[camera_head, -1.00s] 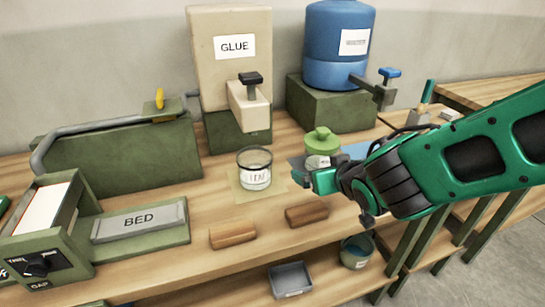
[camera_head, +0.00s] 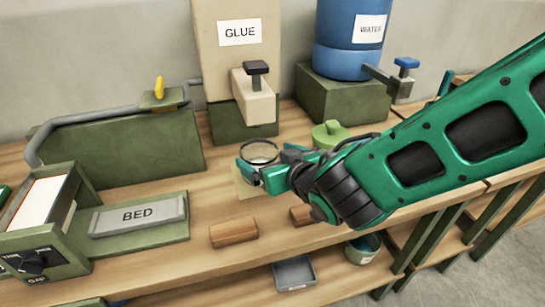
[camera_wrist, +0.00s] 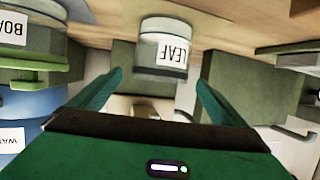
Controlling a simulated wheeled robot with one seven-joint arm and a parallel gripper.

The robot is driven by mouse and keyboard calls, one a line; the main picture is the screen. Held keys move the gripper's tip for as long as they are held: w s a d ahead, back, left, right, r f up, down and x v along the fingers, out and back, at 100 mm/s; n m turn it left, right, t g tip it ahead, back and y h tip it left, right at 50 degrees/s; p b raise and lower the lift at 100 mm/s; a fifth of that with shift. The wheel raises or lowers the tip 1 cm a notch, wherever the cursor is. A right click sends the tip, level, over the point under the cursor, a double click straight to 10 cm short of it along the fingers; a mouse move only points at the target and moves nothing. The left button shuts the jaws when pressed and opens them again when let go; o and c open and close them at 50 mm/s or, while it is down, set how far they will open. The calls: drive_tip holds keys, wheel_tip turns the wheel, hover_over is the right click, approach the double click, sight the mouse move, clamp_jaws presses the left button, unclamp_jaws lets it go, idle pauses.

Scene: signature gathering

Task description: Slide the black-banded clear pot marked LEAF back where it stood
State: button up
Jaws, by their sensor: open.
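The clear pot marked LEAF (camera_head: 259,152) stands upright below the glue tank's tap, with its dark-banded rim showing in the head view. In the wrist view the same pot (camera_wrist: 163,50) appears upside down, centred in line with the gap between the fingers. My gripper (camera_head: 254,172) is at the pot's near side in the head view and hides its lower part. In the wrist view my gripper (camera_wrist: 159,80) is open, one finger to each side of the pot; I see no finger closed on it.
A tan square mat (camera_head: 243,188) shows by the pot. The glue tank (camera_head: 237,65) and tap stand behind it. A green-lidded pot (camera_head: 329,134) is close on the right. Two brown blocks, one of them here (camera_head: 233,231), lie in front. The BED press (camera_head: 139,216) is at left.

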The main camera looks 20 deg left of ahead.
sight(252, 148)
drive_tip(key=x, duration=0.9)
drive_tip(key=shift+w+a+f, duration=0.1)
drive_tip(key=shift+w, duration=0.1)
drive_tip(key=c, duration=1.3)
drive_tip(key=shift+c, duration=0.2)
drive_tip(key=shift+s+a, duration=0.1)
drive_tip(key=shift+s, duration=0.05)
